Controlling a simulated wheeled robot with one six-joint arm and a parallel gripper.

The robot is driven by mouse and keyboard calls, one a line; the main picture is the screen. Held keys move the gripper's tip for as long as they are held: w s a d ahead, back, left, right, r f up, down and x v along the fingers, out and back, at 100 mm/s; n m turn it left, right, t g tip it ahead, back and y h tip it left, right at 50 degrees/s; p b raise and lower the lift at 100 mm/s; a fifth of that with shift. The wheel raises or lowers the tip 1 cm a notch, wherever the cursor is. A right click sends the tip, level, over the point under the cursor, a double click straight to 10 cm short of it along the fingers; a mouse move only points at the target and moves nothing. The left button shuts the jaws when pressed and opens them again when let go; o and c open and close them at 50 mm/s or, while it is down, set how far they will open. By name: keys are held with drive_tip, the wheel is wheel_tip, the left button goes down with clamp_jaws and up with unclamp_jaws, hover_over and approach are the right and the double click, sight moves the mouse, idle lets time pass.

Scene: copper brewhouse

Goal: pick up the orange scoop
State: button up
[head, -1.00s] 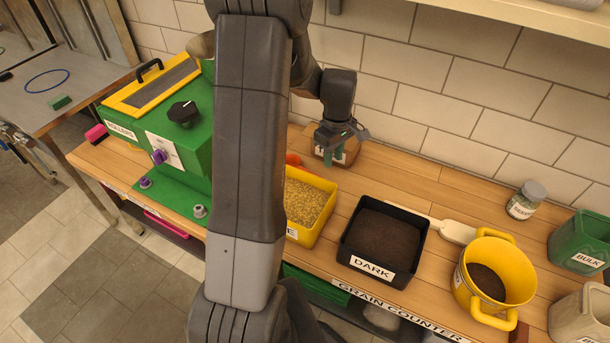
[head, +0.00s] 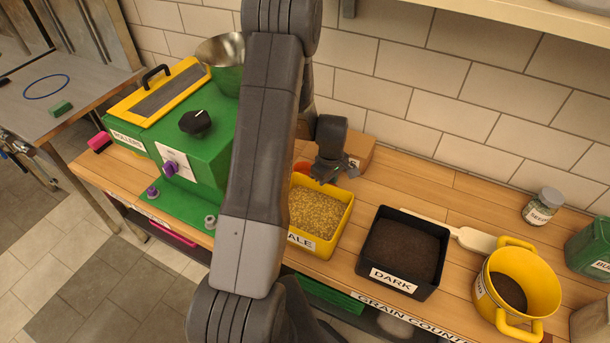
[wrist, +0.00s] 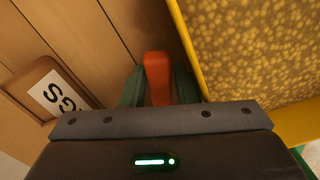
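The orange scoop (wrist: 157,78) shows in the wrist view as an orange bar between my gripper's two green fingers. In the head view a bit of its orange (head: 302,168) shows beside the yellow grain bin, and the rest is hidden. My gripper (head: 326,176) is low over the counter behind that bin; in the wrist view its fingers (wrist: 159,88) stand one on each side of the orange bar, very close to it. I cannot tell whether they press on it.
The yellow bin of pale grain (head: 347,222) is right beside the scoop. A brown box (head: 358,152) stands behind my gripper. The green mill (head: 205,150) is left; the black DARK bin (head: 440,275), a white scoop (head: 475,240) and a yellow pot (head: 535,275) are right.

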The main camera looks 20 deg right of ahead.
drive_tip(key=shift+f, duration=0.35)
clamp_jaws()
drive_tip(key=shift+r, duration=0.1)
wheel_tip(320, 180, up, 10)
drive_tip(key=shift+f, duration=0.1)
